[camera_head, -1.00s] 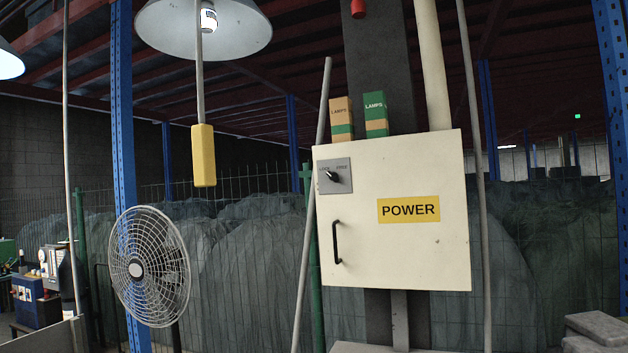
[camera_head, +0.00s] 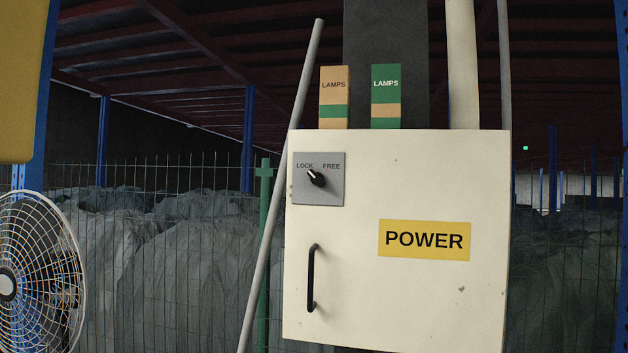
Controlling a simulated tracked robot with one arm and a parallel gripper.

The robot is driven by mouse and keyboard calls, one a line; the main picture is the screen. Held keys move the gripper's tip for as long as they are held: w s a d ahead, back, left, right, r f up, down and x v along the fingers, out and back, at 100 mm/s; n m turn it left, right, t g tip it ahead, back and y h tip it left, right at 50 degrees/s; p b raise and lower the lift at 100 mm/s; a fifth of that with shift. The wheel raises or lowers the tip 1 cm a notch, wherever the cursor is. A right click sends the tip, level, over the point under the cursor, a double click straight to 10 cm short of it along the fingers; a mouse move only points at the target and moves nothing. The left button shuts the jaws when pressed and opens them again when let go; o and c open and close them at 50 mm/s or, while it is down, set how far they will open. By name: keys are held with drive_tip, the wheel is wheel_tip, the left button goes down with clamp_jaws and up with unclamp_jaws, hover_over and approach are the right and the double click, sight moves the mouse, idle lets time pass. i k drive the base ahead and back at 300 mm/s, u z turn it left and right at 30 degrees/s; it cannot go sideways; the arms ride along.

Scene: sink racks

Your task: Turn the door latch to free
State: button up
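The cream power cabinet (camera_head: 440,180) is shut and fills the middle right of the view. Its door latch (camera_head: 316,179) is a black knob on a grey plate (camera_head: 333,195) at the door's upper left. The plate reads LOCK on the left and FREE on the right. The knob's pale pointer is tilted up and left, towards LOCK. A black door handle (camera_head: 312,278) stands upright below the latch. A yellow POWER label (camera_head: 424,240) is on the door. My gripper is not in the view.
A grey pole (camera_head: 282,180) leans close along the cabinet's left side. A caged fan (camera_head: 35,275) is at the left, below a hanging yellow block (camera_head: 20,80). Two LAMPS boxes, one tan (camera_head: 334,90) and one green (camera_head: 386,88), stand on top of the cabinet.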

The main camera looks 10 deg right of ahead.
sight(316, 178)
drive_tip(key=z, duration=0.4)
drive_tip(key=i, duration=0.9)
drive_tip(key=z, duration=0.7)
